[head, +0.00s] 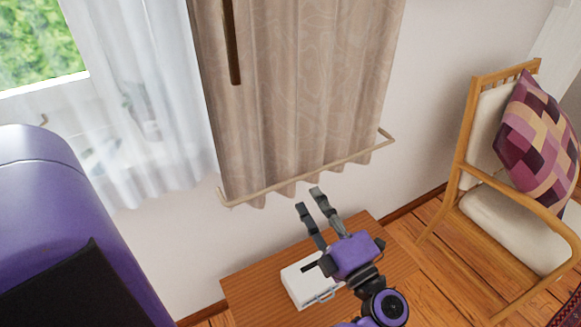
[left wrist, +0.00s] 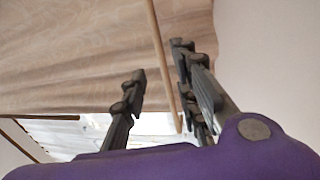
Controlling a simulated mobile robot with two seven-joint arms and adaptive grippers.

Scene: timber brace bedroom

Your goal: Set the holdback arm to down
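The holdback arm (head: 310,171) is a pale beige bar crossing the front of the brown curtain (head: 300,90) near its hem, with a bent end at each side. My left gripper (head: 310,198) points up at the bar from below, its fingertips just under it in the head view. In the left wrist view, my left gripper (left wrist: 160,62) has its fingers spread apart, and a thin beige rod (left wrist: 160,50), which looks like the bar, shows between them. I cannot tell whether a finger touches it. My right gripper is not in view.
A wooden table (head: 243,285) with a white box (head: 298,284) lies under my left arm. A wooden chair (head: 505,225) with a checked cushion (head: 540,140) stands at the right. A dark rod (head: 231,45) hangs before the curtain. Sheer white curtain (head: 150,90) covers the window at left.

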